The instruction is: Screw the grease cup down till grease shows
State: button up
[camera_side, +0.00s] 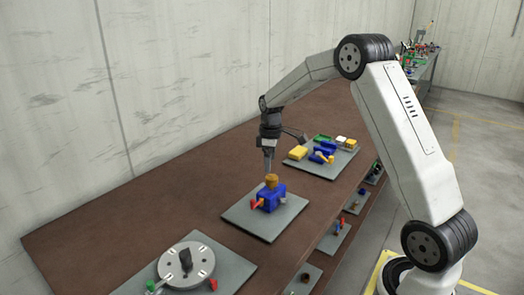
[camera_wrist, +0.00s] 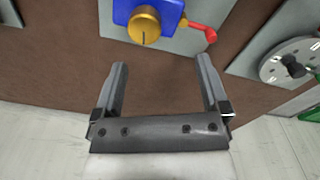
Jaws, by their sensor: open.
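The grease cup (camera_side: 271,181) is a brass-coloured knurled cap on top of a blue block (camera_side: 270,200) with a red handle (camera_side: 256,204) at its side. The block stands on a grey plate (camera_side: 240,213) on the brown bench. In the wrist view the cup (camera_wrist: 144,25) shows from above with a dark line on its face, and the red handle (camera_wrist: 200,30) is to its right. My gripper (camera_wrist: 160,75) is open and empty, with the cup ahead of its fingertips and not between them. In the side view my gripper (camera_side: 267,170) is just above and beside the cup. No grease can be made out.
A grey plate with a round slotted disc (camera_side: 186,262) lies at the front left. Another plate with yellow, blue and green parts (camera_side: 320,152) lies behind to the right. A wall runs along the bench's far side. Small parts sit on a lower shelf (camera_side: 335,235).

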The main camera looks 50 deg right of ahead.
aim_at(272, 176)
jog(key=shift+w+d, duration=0.25)
jog(key=shift+d, duration=0.8)
jog(key=shift+f, duration=0.1)
jog(key=shift+f, duration=3.9)
jog(key=c, duration=1.3)
